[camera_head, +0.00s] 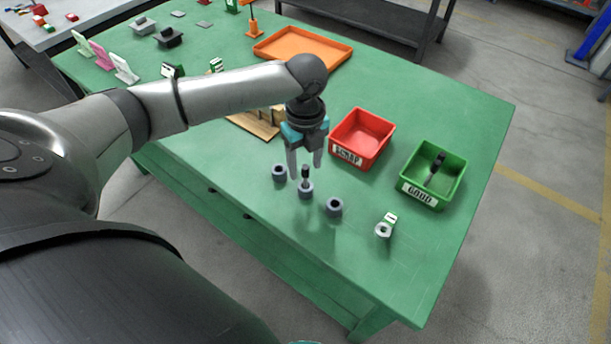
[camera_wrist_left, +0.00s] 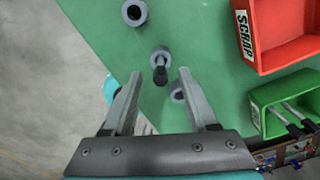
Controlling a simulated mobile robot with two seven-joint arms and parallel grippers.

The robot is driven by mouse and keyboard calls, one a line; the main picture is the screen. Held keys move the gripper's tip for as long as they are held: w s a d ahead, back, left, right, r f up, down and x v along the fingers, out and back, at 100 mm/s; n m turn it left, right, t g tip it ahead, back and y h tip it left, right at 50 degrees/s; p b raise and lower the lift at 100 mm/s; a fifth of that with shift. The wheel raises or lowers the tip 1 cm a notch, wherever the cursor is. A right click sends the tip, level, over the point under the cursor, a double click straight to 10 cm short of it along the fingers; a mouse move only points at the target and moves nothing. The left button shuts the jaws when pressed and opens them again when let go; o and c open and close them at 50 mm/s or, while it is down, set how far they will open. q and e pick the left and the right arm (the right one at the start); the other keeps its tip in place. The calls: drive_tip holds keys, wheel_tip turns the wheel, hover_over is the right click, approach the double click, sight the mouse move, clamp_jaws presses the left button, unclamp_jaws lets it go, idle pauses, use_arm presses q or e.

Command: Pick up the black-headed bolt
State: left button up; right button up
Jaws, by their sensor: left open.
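The black-headed bolt (camera_head: 305,171) stands upright in a grey ring-shaped holder (camera_head: 306,191) on the green table. In the left wrist view the bolt (camera_wrist_left: 160,75) shows with its black head toward the camera, and its holder (camera_wrist_left: 159,54) lies just above it. My left gripper (camera_head: 305,173) points down over the bolt, open and empty. In the left wrist view its fingertips (camera_wrist_left: 160,73) lie on either side of the bolt, with gaps on both sides. I cannot tell whether the tips are level with the head. My right gripper is not in view.
Two other grey holders, left (camera_head: 279,172) and right (camera_head: 334,207), flank the bolt closely. A small nut-like piece (camera_head: 384,229) lies nearer. An orange tray (camera_head: 338,50) is farther back.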

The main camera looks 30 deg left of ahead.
use_arm(q)
drive_tip(key=shift+f, duration=0.65)
clamp_jaws()
